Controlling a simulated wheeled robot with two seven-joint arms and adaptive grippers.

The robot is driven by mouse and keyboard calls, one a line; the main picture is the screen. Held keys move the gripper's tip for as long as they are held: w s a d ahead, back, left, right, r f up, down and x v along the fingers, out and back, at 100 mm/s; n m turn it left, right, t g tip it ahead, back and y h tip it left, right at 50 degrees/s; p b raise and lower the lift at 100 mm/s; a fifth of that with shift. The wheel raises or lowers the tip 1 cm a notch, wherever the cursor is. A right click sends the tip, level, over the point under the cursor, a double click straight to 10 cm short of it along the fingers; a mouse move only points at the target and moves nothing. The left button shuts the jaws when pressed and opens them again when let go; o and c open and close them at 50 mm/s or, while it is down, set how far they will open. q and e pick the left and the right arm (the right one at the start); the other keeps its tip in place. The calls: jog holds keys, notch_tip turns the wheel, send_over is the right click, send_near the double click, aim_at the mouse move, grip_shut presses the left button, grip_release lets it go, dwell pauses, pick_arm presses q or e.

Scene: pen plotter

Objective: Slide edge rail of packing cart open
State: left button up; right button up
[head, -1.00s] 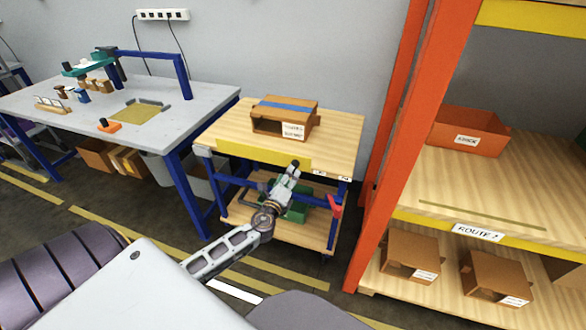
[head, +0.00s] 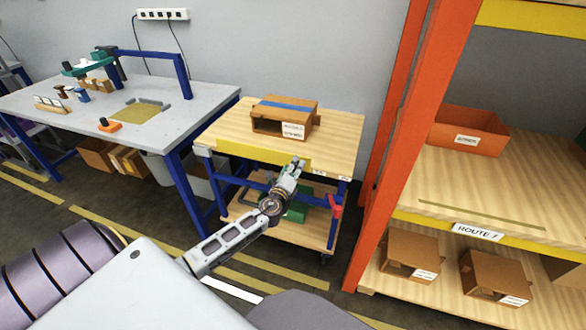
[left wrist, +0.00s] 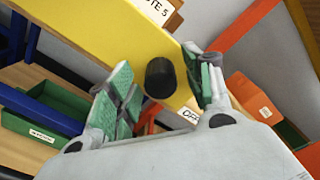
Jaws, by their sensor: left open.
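The packing cart (head: 342,128) has a wooden top and blue legs. Its yellow edge rail (head: 250,152) runs along the front edge. My left gripper (head: 297,163) is at the right part of the rail, in front of it. In the left wrist view the yellow rail (left wrist: 105,32) crosses behind the fingers, and a black knob (left wrist: 160,77) on it sits between them. The green-padded fingers of my left gripper are open on either side of the knob, with a gap visible. The gripper hides the knob in the head view. My right gripper is not in view.
A cardboard box (head: 284,118) stands on the cart top. A green bin (head: 296,212) is on the lower shelf, and a red part (head: 336,206) is at the right leg. An orange rack (head: 385,170) stands close on the right, a grey workbench (head: 75,100) on the left.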

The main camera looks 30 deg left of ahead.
pick_arm(q)
grip_shut()
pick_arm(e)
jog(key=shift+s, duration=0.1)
pick_arm(q)
jog(key=shift+f, duration=0.2)
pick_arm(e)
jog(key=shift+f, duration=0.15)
pick_arm(q)
jog(key=shift+f+b, duration=0.9)
jog(key=shift+b, duration=0.15)
jog(key=shift+f+b, duration=1.9)
jog(key=shift+b, duration=0.1)
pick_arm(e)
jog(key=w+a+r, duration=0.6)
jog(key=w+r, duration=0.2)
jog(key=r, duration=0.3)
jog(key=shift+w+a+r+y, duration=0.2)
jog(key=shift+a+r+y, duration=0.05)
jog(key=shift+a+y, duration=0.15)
